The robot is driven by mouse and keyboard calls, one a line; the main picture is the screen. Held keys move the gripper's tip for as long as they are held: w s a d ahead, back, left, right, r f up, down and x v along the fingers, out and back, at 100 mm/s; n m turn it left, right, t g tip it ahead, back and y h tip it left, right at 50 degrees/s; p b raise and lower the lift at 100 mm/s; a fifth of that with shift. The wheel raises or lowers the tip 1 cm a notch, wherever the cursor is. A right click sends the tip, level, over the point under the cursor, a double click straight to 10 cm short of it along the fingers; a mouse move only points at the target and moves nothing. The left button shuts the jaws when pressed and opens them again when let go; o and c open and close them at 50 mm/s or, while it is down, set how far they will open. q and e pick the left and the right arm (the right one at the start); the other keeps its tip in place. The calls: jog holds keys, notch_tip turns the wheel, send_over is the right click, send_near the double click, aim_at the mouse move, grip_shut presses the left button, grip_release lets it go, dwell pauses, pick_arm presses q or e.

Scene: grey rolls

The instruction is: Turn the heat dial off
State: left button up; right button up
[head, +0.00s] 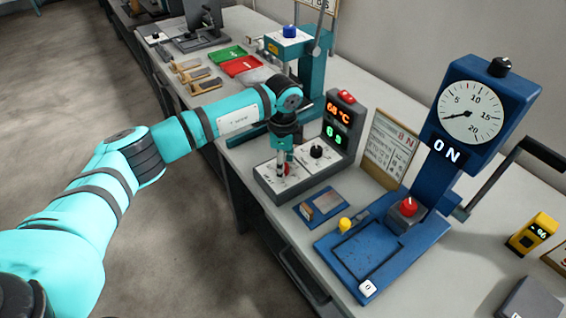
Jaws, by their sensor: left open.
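A grey control box (262,181) stands on the bench, with a raised display block (347,114) behind it. The display shows an orange temperature reading in °C above a green reading. The box has two white dial plates. A black knob (316,152) sits on the right-hand plate. My left gripper (284,160) points down over the left-hand plate, its open fingers close to that plate. A small red part (286,169) shows beside the fingers, and the rest of that dial is hidden. I cannot read which plate is the heat dial. My right gripper is out of view.
A blue press-like machine (440,180) with a round gauge, an ON sign and a red button (409,206) stands to the right.

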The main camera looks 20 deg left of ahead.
pick_arm(q)
notch_tip(320, 180, up, 12)
dwell(0.6)
